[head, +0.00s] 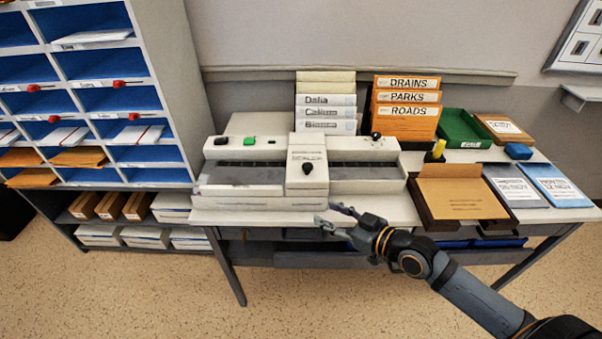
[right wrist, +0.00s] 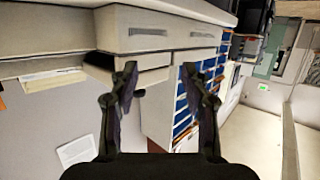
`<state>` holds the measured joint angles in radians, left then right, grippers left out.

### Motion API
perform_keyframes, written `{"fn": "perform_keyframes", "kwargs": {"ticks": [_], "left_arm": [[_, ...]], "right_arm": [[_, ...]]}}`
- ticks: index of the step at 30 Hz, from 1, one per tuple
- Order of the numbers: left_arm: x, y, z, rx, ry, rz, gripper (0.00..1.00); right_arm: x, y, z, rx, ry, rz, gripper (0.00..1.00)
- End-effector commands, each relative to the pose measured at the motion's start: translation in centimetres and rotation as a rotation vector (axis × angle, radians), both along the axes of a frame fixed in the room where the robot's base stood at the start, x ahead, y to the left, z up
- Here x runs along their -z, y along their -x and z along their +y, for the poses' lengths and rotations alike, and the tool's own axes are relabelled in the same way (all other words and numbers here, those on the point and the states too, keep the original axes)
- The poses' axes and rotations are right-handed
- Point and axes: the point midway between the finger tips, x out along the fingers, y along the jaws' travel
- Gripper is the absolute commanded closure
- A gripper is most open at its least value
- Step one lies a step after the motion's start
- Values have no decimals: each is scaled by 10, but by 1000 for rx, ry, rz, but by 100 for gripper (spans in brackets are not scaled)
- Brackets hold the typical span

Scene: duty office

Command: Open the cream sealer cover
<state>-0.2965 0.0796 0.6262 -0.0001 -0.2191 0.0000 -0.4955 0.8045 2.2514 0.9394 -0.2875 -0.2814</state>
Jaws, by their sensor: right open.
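The cream sealer (head: 365,187) stands on the desk, left of the middle in the head view. A raised cream block with lettering and a dark round knob, seemingly its cover (head: 307,178), sits across its middle and looks closed. A green button and dark controls line its back edge. My right gripper (head: 331,215) is open and empty, just in front of the sealer's front edge, right of the knob and apart from it. In the right wrist view the open fingers (right wrist: 158,72) hold nothing between them. My left gripper is not in view.
An open brown box (head: 427,214) stands right of the sealer, with a green tray (head: 463,130) behind. Orange and white labelled files (head: 405,122) stand at the back. A blue pigeonhole rack (head: 150,155) is at left. Floor in front is clear.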

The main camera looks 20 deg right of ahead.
Motion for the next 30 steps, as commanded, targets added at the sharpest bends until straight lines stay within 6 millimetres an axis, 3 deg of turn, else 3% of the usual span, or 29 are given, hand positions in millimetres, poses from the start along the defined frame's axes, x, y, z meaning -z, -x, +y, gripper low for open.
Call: {"fn": "perform_keyframes", "kwargs": {"ticks": [6, 9, 17, 23, 30], "left_arm": [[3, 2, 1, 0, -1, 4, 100], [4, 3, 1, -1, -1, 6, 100], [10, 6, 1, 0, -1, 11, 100], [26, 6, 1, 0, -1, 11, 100], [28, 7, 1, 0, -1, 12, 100]], "right_arm": [[-54, -22, -19, 20, -114, -176, 53], [-66, -26, -26, 35, -142, -213, 53], [-67, -33, -26, 46, -151, -223, 53], [-66, -52, -14, 44, -159, -226, 53], [-70, -81, 1, 47, -158, -222, 53]]}}
